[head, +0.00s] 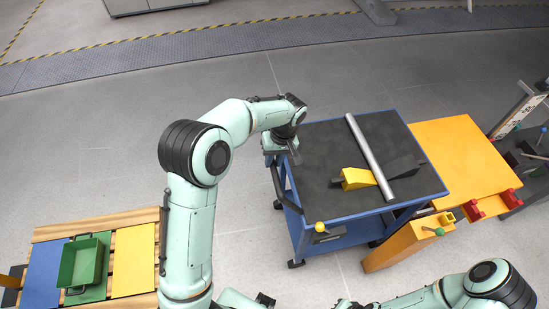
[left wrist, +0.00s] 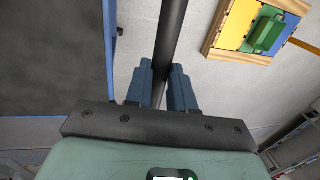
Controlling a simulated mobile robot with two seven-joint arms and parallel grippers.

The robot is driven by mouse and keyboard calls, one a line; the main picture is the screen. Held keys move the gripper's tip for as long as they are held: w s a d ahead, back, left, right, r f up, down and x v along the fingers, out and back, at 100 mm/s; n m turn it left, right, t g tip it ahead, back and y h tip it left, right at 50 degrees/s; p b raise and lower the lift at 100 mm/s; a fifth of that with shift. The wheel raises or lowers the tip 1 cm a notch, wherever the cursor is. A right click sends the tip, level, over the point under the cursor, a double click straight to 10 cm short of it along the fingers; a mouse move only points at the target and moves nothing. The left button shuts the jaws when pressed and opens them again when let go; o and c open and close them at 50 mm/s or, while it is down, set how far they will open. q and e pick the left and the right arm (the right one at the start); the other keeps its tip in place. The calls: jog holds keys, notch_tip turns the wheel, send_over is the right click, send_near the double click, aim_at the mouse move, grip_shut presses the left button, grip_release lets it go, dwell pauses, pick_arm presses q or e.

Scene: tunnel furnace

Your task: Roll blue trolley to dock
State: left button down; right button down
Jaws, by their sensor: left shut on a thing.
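The blue trolley (head: 325,221) stands right of centre in the head view, with a dark top and a dark push handle (head: 284,188) on its left side. My left gripper (head: 292,153) is at the trolley's far left corner. In the left wrist view its blue fingers (left wrist: 160,88) are shut on the dark handle bar (left wrist: 172,30); the trolley's dark top with its blue edge (left wrist: 110,60) is to the left. A metal bar (head: 368,155) and a yellow-and-black piece (head: 357,179) lie on the trolley. My right arm shows at the lower right; its gripper is not visible.
An orange bench (head: 460,155) with red brackets stands close along the trolley's right side. A wooden slatted pallet (head: 45,234) with blue, green and yellow panels and a green tray (head: 82,262) is at the lower left. Open grey floor (head: 120,135) lies left of and beyond the trolley.

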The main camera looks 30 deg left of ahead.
pick_arm(q)
jog(key=shift+w+d, duration=0.1)
jog(key=shift+d, duration=0.15)
jog(key=c, duration=1)
grip_release()
jog(key=shift+w, duration=0.1)
jog(key=shift+o, duration=0.2)
jog(key=p+v, duration=0.2)
jog(key=v, duration=1.1)
jog(key=shift+r, duration=0.25)
pick_arm(e)
jog(key=shift+w+r, duration=1.15)
jog(key=shift+r, duration=0.1)
